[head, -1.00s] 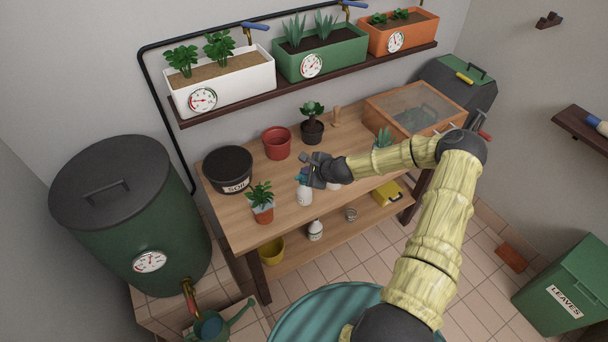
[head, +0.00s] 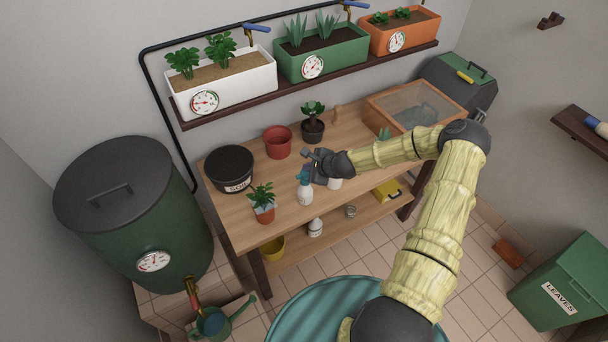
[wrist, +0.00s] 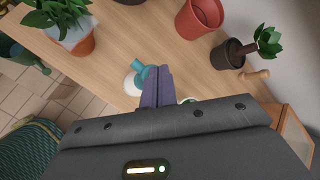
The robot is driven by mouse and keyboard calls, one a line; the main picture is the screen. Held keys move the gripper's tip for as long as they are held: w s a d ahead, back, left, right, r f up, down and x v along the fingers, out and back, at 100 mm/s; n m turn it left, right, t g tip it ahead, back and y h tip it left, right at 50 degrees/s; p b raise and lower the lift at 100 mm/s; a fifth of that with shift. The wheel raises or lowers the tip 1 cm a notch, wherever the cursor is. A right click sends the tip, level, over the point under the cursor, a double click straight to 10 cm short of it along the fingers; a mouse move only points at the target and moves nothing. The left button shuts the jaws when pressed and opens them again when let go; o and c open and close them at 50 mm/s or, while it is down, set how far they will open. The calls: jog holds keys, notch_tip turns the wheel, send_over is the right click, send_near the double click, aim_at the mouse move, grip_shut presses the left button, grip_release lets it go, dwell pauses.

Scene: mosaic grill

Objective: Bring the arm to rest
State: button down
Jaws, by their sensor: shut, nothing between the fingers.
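My gripper (head: 311,164) is over the wooden bench, above and just behind a white spray bottle with a blue head (head: 305,191). In the wrist view my gripper (wrist: 157,72) shows its two fingers together with nothing between them. The spray bottle (wrist: 135,80) shows there beside the fingertips; whether they touch it I cannot tell. My arm is stretched out from the lower right across the bench. A second white container (head: 335,183) stands partly hidden behind the gripper.
The bench (head: 230,207) also holds a soil pot (head: 229,168), an empty red pot (head: 278,142), a black-potted plant (head: 313,127), a terracotta-potted plant (head: 264,212) and a glass-lidded wooden box (head: 415,105). A planter shelf (head: 310,85) runs above. A green barrel (head: 130,215) stands left.

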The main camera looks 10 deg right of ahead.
dwell(0.5)
jog(key=s+r+n+g+h+b, duration=0.1)
jog(key=s+r+n+b, duration=0.1)
jog(key=s+r+n, duration=0.3)
jog(key=s+r+n+g+h+b, duration=0.2)
jog(key=s+r+n, duration=0.4)
jog(key=s, duration=0.8)
jog(key=s+r+n+g+h+b, duration=0.1)
jog(key=s+r+n+g+b, duration=0.1)
jog(key=s+r+n, duration=0.4)
jog(key=s+n+b, duration=0.1)
jog(key=s+n, duration=0.2)
jog(key=n, duration=0.1)
jog(key=shift+s+a+h, duration=0.2)
jog(key=shift+a+h, duration=0.1)
jog(key=shift+a, duration=0.05)
jog(key=shift+r, duration=0.1)
